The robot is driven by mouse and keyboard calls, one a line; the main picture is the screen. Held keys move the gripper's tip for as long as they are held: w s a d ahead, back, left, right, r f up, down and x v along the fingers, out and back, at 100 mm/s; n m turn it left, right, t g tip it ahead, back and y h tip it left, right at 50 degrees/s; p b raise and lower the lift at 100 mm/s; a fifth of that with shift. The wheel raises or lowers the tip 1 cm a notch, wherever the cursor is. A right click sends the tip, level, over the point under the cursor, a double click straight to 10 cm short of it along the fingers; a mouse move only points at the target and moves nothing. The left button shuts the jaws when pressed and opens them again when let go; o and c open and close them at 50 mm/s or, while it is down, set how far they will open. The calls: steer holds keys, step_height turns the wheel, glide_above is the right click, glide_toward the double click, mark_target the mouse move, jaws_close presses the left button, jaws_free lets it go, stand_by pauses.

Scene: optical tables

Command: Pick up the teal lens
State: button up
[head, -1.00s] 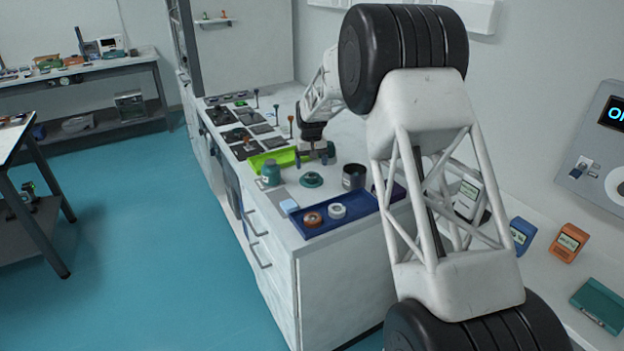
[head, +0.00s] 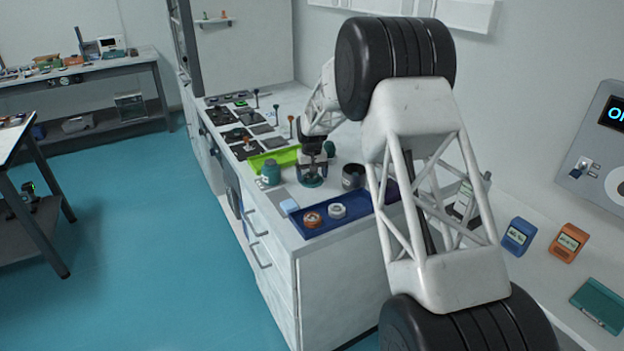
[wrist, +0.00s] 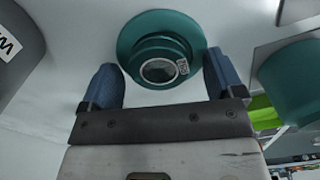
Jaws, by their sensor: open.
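The teal lens (wrist: 160,48) is a round, wide-flanged piece with a stepped barrel, a glass centre and a small label. It stands on the white bench, and it also shows in the head view (head: 311,181). My gripper (wrist: 160,62) is open, with one blue finger on each side of the lens barrel in the wrist view. I see no clear contact, and the height of the fingers over the lens is hard to tell. In the head view my gripper (head: 315,166) is right above the lens and partly covers it.
A teal jar (head: 271,173) stands left of the lens and a dark cup (head: 353,177) right of it. A green tray (head: 284,156) lies behind. A blue tray (head: 331,227) with an orange ring (head: 313,219) and a white ring (head: 337,211) lies in front.

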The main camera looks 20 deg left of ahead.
mark_target(312, 176)
steer(key=c, duration=1)
steer(key=shift+r, duration=0.15)
steer(key=shift+c, duration=0.2)
steer(key=shift+r, duration=1.5)
steer(key=shift+s+d+r, duration=0.1)
steer(key=shift+s+r, duration=0.05)
steer(key=shift+s, duration=0.1)
steer(key=s+d, duration=0.2)
steer(key=s, duration=0.2)
steer(key=s+d+r, duration=0.1)
steer(key=s+d, duration=0.1)
steer(key=s, duration=0.3)
steer(key=s+d, duration=0.3)
steer(key=s, duration=0.1)
steer(key=shift+s+r, duration=0.2)
steer(key=shift+s, duration=0.2)
